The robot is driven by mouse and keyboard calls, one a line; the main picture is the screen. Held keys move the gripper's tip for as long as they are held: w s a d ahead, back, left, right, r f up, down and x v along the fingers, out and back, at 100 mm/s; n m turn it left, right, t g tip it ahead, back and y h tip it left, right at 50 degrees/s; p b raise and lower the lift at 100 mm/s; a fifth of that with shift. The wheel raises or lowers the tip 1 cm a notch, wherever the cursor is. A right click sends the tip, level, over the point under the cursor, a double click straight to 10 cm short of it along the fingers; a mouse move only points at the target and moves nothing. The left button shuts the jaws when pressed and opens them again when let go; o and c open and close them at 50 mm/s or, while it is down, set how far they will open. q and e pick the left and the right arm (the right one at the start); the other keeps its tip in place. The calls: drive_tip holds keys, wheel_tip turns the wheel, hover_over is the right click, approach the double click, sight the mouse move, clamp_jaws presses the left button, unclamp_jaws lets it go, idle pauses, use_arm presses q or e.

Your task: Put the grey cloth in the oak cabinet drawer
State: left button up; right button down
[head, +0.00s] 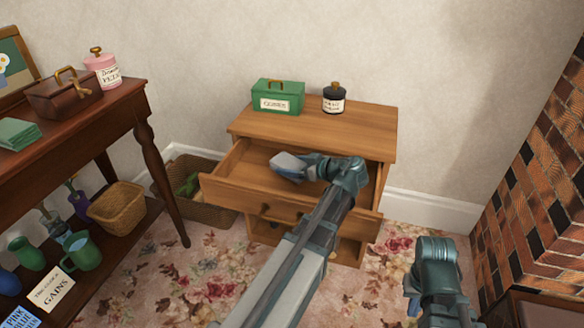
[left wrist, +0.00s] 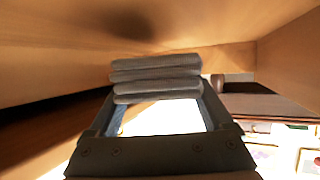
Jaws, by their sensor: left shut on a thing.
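The grey cloth (head: 288,164) is a folded, layered bundle, also seen in the left wrist view (left wrist: 156,76). My left gripper (head: 306,168) is shut on it and holds it within the opening of the pulled-out top drawer (head: 232,190) of the oak cabinet (head: 368,125). Wooden drawer surfaces surround the cloth in the left wrist view. I cannot tell whether the cloth touches the drawer floor. My right gripper (head: 412,292) is low at the right, away from the cabinet; its finger opening does not show clearly.
A green box (head: 278,97) and a dark jar (head: 334,100) stand on the cabinet top. A brick fireplace (head: 545,165) is at the right. Flowered carpet (head: 215,265) lies between.

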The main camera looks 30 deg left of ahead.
use_arm(q)
drive_tip(key=shift+f, duration=0.1)
drive_tip(key=shift+f+b, duration=0.5)
drive_tip(key=shift+b, duration=0.15)
drive_tip(key=o, duration=1.1)
drive_tip(key=shift+r, duration=0.15)
drive_tip(key=shift+r+p, duration=0.3)
drive_tip(key=shift+p, duration=0.15)
drive_tip(key=shift+r+p, duration=0.5)
drive_tip(key=shift+f+p+v, duration=0.1)
drive_tip(key=shift+p+v, duration=0.9)
drive_tip(key=shift+v, duration=2)
drive_tip(key=shift+f+p+v, duration=0.15)
drive_tip(key=shift+p+v, duration=0.85)
drive_tip(key=shift+v, duration=1.95)
